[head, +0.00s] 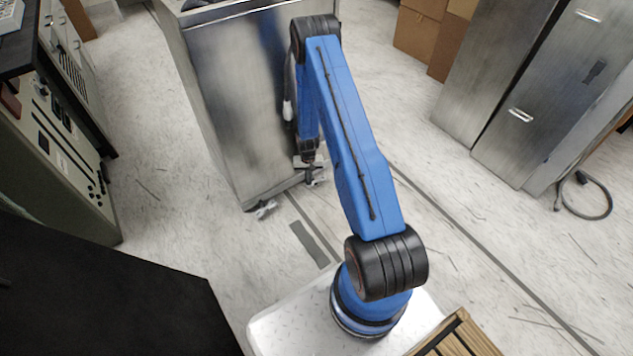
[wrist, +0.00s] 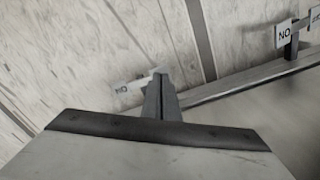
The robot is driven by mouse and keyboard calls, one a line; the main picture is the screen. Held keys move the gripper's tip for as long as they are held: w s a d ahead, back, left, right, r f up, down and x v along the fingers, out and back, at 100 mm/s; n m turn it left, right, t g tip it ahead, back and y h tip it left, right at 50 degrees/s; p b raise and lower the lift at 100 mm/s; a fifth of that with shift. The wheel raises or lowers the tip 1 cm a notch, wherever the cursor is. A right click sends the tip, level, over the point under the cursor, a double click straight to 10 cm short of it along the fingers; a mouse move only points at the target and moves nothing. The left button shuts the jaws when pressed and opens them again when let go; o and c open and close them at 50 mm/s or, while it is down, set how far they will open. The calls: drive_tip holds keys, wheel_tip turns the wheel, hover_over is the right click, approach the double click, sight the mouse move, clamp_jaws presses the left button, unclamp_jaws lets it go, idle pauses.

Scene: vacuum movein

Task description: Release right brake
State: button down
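A tall metal cabinet (head: 240,100) stands ahead, with small white brake tabs low at its two near corners. The right brake tab (head: 319,179) is at the right corner, partly hidden by my gripper (head: 309,163). The left brake tab (head: 263,209) is at the left corner. In the wrist view, my gripper (wrist: 161,97) has its dark fingers together, pointing down. A white tab marked NO (wrist: 130,86) lies just behind the fingertips, partly covered by them. Whether they touch it, I cannot tell. Another tab marked NO (wrist: 285,35) is at upper right.
A grey control console (head: 50,130) stands at left and a black surface (head: 100,290) at lower left. Metal cabinets (head: 540,100) stand at right, with a black cable (head: 590,205) on the floor. Cardboard boxes (head: 425,30) are behind. The floor between is mostly clear.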

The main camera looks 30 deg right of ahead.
drive_tip(key=shift+f, duration=0.5)
wheel_tip(320, 180, up, 8)
idle(1.3)
idle(0.5)
